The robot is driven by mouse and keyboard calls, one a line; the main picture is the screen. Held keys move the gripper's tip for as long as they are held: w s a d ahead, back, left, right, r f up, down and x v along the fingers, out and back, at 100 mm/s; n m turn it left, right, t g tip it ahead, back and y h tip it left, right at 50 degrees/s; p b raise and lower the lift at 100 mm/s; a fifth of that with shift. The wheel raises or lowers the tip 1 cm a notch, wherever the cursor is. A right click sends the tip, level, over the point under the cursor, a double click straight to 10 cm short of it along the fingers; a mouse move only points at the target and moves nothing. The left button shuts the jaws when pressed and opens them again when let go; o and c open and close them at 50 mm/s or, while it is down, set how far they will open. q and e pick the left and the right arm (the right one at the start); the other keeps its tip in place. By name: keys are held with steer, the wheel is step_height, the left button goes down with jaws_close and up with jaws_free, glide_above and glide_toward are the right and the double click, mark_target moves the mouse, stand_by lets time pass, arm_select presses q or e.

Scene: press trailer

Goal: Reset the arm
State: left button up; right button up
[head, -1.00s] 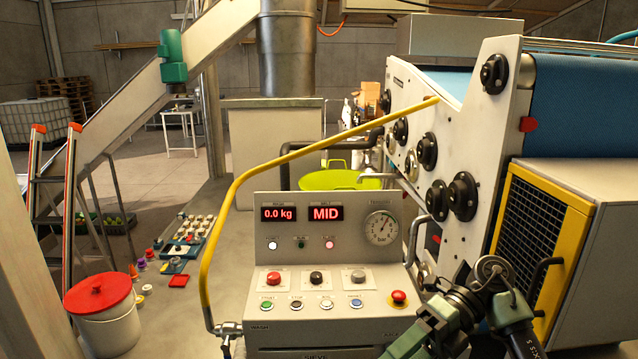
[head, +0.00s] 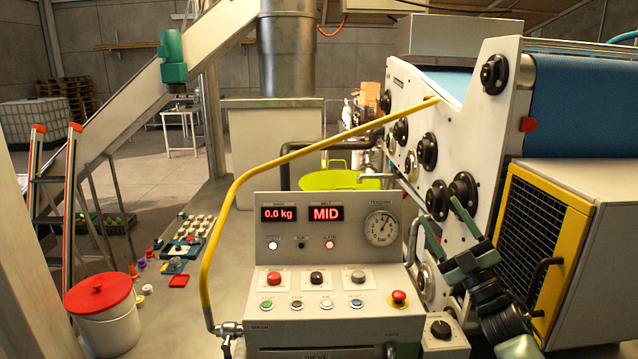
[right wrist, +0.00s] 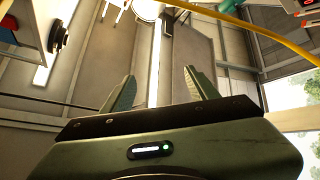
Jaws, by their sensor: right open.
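My right gripper (head: 442,220) is open and empty. In the head view it is raised at the right, with its fingers pointing up in front of the white press side panel (head: 512,135). In the right wrist view its two fingers (right wrist: 158,90) are spread with nothing between them. The control panel (head: 328,218) reads 0.0 kg and MID and stands to the left of the gripper. My left gripper does not show in the head view.
A yellow pipe (head: 290,155) arches over the control panel's left side. A red emergency button (head: 398,297) sits at the panel's right. A yellow-framed grille box (head: 572,235) stands right of my arm. A red-lidded bucket (head: 100,310) is at lower left.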

steer(key=w+d+f+m+g+h, duration=0.2)
steer(key=w+d+f+m+h, duration=0.1)
steer(key=d+f+m+h, duration=0.3)
steer(key=w+d+f+m+g+h, duration=0.2)
steer(key=w+d+f+m+h, duration=0.1)
steer(key=f+m+h, duration=0.4)
steer(key=s+a+f+g+b, duration=0.1)
steer(key=s+f+g+b, duration=0.3)
steer(key=f, duration=1.2)
steer(key=s+a+f+g+y+b, duration=0.15)
steer(key=s+f, duration=0.45)
steer(key=f, duration=1)
steer(key=s+a+f+g+b, duration=0.15)
steer(key=s+f+b, duration=0.3)
steer(key=f, duration=1.15)
steer(key=s+a+f+g+b, duration=0.3)
steer(key=s+f+g+b, duration=0.3)
steer(key=s+f, duration=2.15)
steer(key=s+a+f+g+b, duration=0.1)
steer(key=s+f, duration=0.3)
steer(key=s, duration=0.5)
steer(key=s+a+f+g+b, duration=0.2)
steer(key=s+f, duration=0.2)
steer(key=s, duration=0.5)
steer(key=s+a+f+g+b, duration=0.1)
steer(key=s+f, duration=0.3)
steer(key=s, duration=0.5)
steer(key=shift+a+f+g+b, duration=0.2)
steer(key=shift+f+g+b, duration=0.1)
steer(key=shift+f+b, duration=0.1)
